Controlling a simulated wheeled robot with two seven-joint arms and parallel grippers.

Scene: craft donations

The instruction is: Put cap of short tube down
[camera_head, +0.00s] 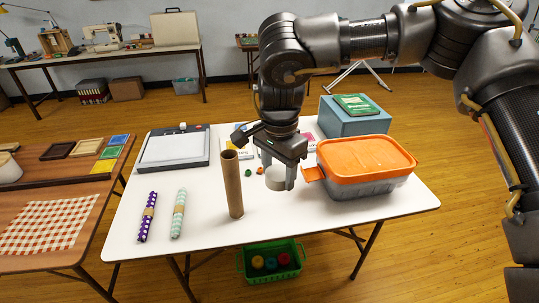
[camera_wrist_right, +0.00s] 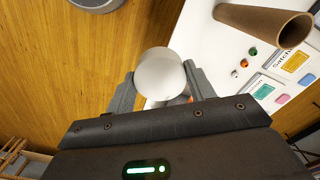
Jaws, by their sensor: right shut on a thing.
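My right gripper (camera_head: 279,181) is shut on a white round cap (camera_head: 276,176) and points down over the white table. The cap is between the two fingers, and it also shows in the right wrist view (camera_wrist_right: 160,74). An open brown cardboard tube (camera_head: 232,186) stands upright on the table, just left of the cap and apart from it. The tube also shows in the right wrist view (camera_wrist_right: 262,22). I cannot tell the exact gap between the cap and the tabletop. My left gripper is not in view.
A grey bin with an orange lid (camera_head: 366,160) stands close to the right of the gripper. Two patterned rolls, purple (camera_head: 147,217) and mint (camera_head: 178,213), lie at the left. A cutting board (camera_head: 173,149) and a blue-grey box (camera_head: 350,120) are behind. The front middle is clear.

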